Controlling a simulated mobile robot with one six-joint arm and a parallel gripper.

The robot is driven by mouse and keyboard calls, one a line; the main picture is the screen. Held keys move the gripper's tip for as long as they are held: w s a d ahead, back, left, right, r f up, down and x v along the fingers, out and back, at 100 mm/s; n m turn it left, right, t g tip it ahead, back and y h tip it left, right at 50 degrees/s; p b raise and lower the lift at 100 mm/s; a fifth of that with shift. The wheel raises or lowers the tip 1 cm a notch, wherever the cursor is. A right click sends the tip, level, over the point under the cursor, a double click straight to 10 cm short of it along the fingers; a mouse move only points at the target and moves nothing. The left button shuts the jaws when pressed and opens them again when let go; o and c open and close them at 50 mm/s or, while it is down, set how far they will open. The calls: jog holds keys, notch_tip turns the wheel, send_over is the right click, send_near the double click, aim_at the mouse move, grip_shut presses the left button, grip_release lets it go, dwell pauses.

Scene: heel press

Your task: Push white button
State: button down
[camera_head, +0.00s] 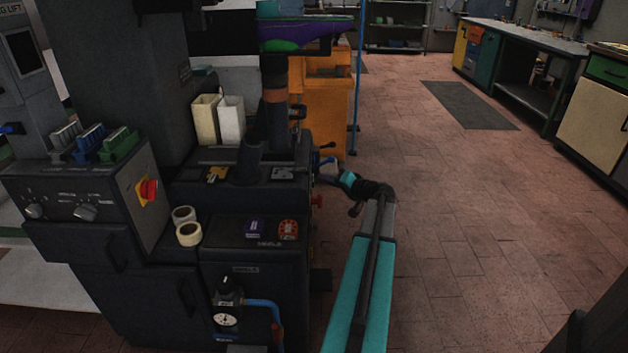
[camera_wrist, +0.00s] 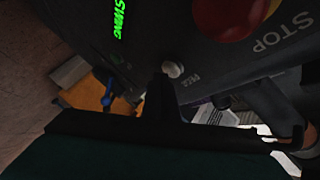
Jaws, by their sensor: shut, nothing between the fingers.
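The white button (camera_wrist: 173,69) is a small round pale knob on a dark panel (camera_wrist: 150,40), near the middle of the wrist view. My gripper (camera_wrist: 162,80) is shut and empty. Its dark tips show just below and slightly left of the button, very close to it. I cannot tell whether they touch it. In the head view my teal arm reaches up to the right side of the dark machine (camera_head: 250,263). The white button is not visible in the head view, and the gripper tips cannot be made out there.
A large red button (camera_wrist: 235,15) labelled STOP sits up and right of the white button. Green lettering (camera_wrist: 119,20) is on the panel to the left. In the head view an orange cabinet (camera_head: 325,115) stands behind the machine. Open tiled floor (camera_head: 450,220) lies to the right.

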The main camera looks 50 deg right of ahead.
jog(key=shift+s+d, duration=0.2)
jog(key=shift+s, duration=0.05)
dwell(0.3)
jog(key=shift+s+d+b, duration=0.3)
jog(key=shift+s+d, duration=0.45)
jog(key=shift+s, duration=0.25)
jog(key=shift+s+d+b, duration=0.25)
jog(key=shift+s+d, duration=0.45)
jog(key=shift+s, duration=0.3)
